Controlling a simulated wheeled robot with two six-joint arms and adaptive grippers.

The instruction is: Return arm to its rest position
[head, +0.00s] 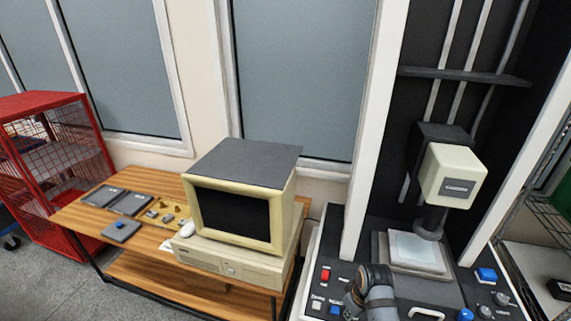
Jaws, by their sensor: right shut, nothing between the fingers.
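My right arm (379,292) comes in at the bottom edge, over the front of the measuring machine's control panel. My right gripper (355,292) shows small and dark at its end, shut and empty, close to the buttons on the panel's left side. I cannot tell whether it touches the panel. My left gripper is out of view.
The measuring machine has a cream probe head (452,176) above a pale plate (415,251). A red button (325,274) and a blue button (487,274) flank the plate. A wooden desk (75,213) holds an old computer (237,208). A red cage (57,160) stands far left.

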